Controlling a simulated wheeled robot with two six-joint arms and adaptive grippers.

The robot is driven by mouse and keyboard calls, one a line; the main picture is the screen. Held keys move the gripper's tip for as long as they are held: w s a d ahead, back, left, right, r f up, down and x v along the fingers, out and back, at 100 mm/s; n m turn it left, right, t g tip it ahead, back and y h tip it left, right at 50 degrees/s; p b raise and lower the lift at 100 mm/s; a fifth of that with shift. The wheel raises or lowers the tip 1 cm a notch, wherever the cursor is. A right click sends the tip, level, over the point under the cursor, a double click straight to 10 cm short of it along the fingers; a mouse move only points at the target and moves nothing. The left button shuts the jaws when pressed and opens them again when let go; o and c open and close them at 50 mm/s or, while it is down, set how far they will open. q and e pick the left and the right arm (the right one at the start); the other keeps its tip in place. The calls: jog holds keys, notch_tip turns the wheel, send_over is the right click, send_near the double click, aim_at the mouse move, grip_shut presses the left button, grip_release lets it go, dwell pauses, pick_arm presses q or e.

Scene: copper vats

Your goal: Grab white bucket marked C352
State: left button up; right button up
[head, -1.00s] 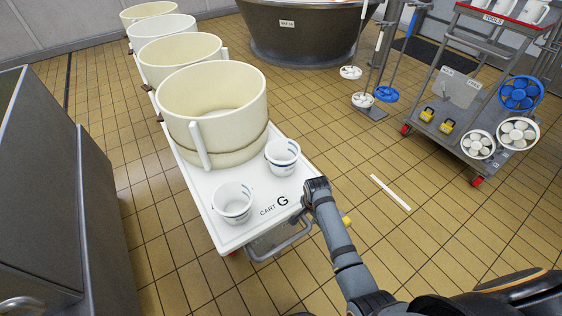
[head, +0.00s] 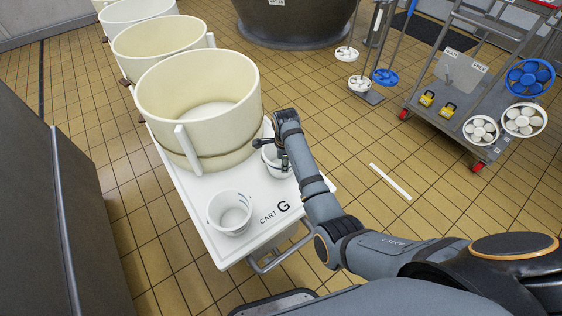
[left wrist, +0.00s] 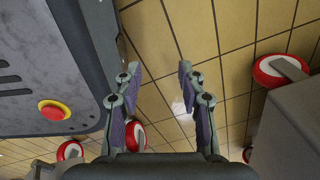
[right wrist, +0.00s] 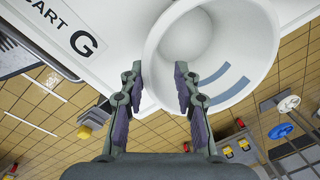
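Two small white buckets stand on the white cart G. One bucket (head: 231,213) is near the cart's front left corner. The other bucket (head: 277,168) is beside the large cream vat and partly hidden by my right gripper (head: 272,150). In the right wrist view this bucket (right wrist: 203,40) shows its open mouth and blue bands. My right gripper (right wrist: 159,78) is open there, its fingertips at the bucket's near rim. I cannot tell whether they touch it. No C352 marking is readable. My left gripper (left wrist: 158,72) is open and empty above the floor, outside the head view.
Large cream vats (head: 200,100) line cart G (head: 262,230). A dark cabinet (head: 40,210) stands at left. A grey tool trolley (head: 450,110) is at right, with a copper vat (head: 290,22) behind. Tiled floor lies open between cart and trolley.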

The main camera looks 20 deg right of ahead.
aim_at(284, 177)
jog(key=shift+s+a+f, duration=0.1)
jog(key=shift+s+f, duration=0.05)
jog(key=shift+f, duration=0.3)
notch_tip(284, 177, down, 4)
jog(key=shift+b, duration=0.55)
jog(key=shift+w+f, duration=0.1)
jog(key=shift+w, duration=0.1)
pick_arm(q)
jog(key=shift+w+f, duration=0.2)
jog(key=shift+w, duration=0.3)
jog(key=shift+w+f, duration=0.2)
jog(key=shift+w, duration=0.3)
pick_arm(e)
grip_shut()
